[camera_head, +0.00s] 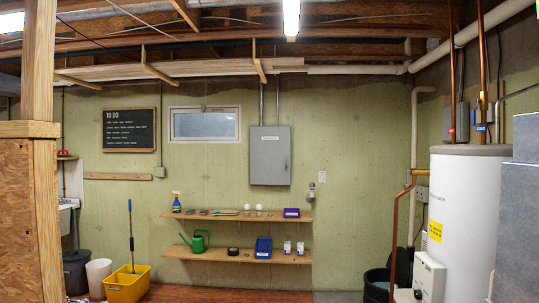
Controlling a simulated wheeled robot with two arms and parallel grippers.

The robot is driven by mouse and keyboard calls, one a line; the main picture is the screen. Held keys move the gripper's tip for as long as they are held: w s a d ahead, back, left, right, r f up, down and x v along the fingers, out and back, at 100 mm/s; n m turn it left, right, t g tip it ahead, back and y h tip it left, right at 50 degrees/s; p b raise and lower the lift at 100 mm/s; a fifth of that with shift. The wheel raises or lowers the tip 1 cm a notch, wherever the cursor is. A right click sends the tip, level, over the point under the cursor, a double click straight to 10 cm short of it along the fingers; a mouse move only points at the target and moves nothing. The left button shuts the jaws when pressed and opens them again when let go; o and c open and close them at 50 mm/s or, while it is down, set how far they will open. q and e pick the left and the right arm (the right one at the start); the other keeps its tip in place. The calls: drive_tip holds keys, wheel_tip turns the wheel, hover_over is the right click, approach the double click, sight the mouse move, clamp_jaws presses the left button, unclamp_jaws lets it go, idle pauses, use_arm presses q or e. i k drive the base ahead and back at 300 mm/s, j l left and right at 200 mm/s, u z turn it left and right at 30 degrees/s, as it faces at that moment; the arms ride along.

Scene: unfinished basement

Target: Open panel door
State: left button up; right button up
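A grey electrical panel (270,156) hangs on the green far wall, a little right of the middle of the head view. Its door looks shut and carries a small light label near the top. A small dark latch seems to show on its right side. Two conduits run up from its top to the ceiling. Neither of my grippers shows in the head view.
Below the panel are two wooden shelves (236,217) with a spray bottle (176,203), a green watering can (196,242) and a blue bin (263,248). A yellow mop bucket (126,284) stands left. A wooden post (40,80) is near left; a white water heater (464,215) stands right.

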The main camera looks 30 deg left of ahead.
sight(271, 147)
drive_tip(key=i+j+u, duration=0.2)
drive_tip(key=i, duration=0.2)
drive_tip(key=i+j+u, duration=0.1)
drive_tip(key=i+u, duration=0.15)
drive_tip(key=i, duration=0.15)
drive_tip(key=i+u, duration=0.25)
drive_tip(key=i, duration=2.2)
